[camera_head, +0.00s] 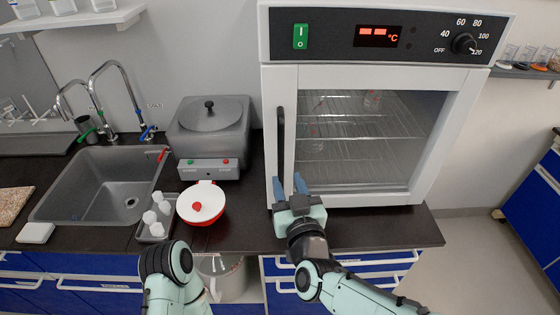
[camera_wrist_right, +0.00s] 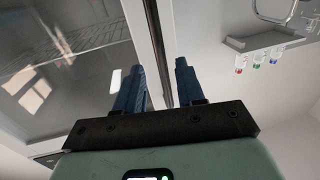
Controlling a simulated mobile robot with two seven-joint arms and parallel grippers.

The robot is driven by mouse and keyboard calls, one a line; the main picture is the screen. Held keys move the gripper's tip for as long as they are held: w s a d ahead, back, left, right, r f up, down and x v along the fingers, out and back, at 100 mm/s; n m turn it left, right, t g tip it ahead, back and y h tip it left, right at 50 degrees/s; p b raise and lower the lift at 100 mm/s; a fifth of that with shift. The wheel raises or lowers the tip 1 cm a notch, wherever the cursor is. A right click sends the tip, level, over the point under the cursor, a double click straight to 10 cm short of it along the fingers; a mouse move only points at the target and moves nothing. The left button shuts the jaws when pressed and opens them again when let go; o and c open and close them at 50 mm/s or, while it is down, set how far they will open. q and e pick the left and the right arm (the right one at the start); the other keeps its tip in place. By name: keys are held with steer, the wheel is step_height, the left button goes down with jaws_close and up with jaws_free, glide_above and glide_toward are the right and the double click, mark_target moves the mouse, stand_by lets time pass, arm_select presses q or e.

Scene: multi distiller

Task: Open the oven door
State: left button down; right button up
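The white oven (camera_head: 390,135) stands on the dark counter with its glass door (camera_head: 345,130) shut. A dark vertical handle (camera_head: 281,150) runs along the door's left edge. My right gripper (camera_head: 289,183) is at the lower end of this handle, with blue fingers pointing up. In the right wrist view the gripper (camera_wrist_right: 158,82) is open, and the dark handle (camera_wrist_right: 158,50) lies between its spread fingers. I cannot tell whether either finger touches it. My left arm shows at the bottom of the head view, but its gripper does not.
A grey lidded bath (camera_head: 210,125) and a white-lidded red pot (camera_head: 202,203) stand left of the oven. A tray of white bottles (camera_head: 157,218) and a sink (camera_head: 98,185) are farther left. The floor to the right of the counter is clear.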

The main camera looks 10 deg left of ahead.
mark_target(282, 166)
steer(key=p+x, duration=0.1)
steer(key=x, duration=0.6)
steer(key=shift+w+a, duration=0.1)
steer(key=shift+w, duration=0.1)
jaws_close()
